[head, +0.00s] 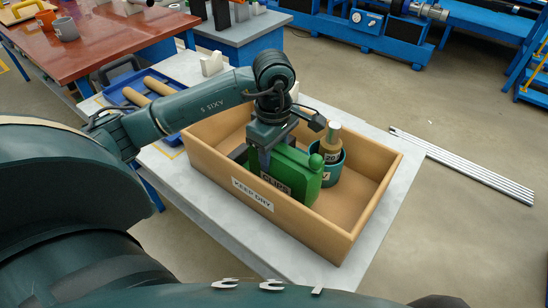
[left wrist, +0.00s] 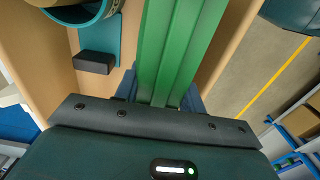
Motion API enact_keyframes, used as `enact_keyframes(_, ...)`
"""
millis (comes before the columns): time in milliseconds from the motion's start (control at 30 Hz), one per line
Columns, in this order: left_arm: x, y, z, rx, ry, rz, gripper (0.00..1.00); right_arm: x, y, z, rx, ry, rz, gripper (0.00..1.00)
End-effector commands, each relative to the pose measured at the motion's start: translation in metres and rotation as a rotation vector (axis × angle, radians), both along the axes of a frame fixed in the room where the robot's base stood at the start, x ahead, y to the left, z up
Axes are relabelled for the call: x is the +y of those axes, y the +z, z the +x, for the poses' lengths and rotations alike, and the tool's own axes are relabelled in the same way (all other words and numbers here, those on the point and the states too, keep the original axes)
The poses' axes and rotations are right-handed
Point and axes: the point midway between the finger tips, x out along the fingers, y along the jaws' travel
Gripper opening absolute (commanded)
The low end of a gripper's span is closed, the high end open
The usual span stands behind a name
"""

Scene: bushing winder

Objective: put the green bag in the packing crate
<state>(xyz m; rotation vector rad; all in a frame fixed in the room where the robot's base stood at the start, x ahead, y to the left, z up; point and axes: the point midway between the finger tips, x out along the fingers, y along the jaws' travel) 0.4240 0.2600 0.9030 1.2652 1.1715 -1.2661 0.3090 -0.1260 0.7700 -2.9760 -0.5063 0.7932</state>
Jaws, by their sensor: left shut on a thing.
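The green bag (head: 292,167) stands upright inside the packing crate (head: 310,228), a tan open box labelled KEEP DRY. The bag has a label on its side, partly hidden behind the crate's front wall. My left gripper (head: 266,150) reaches down from above and is shut on the bag's left part. In the left wrist view the green bag (left wrist: 178,50) shows ribbed between the jaws. Whether its underside rests on the crate floor is hidden. My right gripper is not in view.
In the crate, a teal pot (head: 334,172) with a brown cylinder (head: 330,148) stands close behind the bag. The crate's right part is free. The crate sits on a grey table (head: 399,205). A blue tray (head: 128,92) with tan rolls lies at left.

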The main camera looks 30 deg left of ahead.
Motion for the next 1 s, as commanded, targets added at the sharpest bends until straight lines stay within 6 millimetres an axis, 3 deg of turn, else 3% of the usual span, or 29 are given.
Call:
enact_keyframes(100, 0.0, -0.016, -0.001, 0.002, -0.002, -0.001, 0.13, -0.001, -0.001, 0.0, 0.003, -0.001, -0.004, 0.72)
enact_keyframes(467, 0.0, -0.022, 0.0, -0.001, -0.002, 0.001, 0.13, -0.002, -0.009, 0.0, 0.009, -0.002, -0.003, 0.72)
enact_keyframes(500, 0.0, -0.021, 0.0, -0.001, -0.002, 0.001, 0.41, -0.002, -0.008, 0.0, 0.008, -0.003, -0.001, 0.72)
enact_keyframes(767, 0.0, -0.02, 0.0, 0.0, -0.002, 0.001, 0.61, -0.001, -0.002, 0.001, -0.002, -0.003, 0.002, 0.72)
enact_keyframes(1000, 0.0, -0.019, 0.0, 0.0, -0.002, 0.0, 0.61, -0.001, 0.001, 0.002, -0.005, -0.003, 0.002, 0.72)
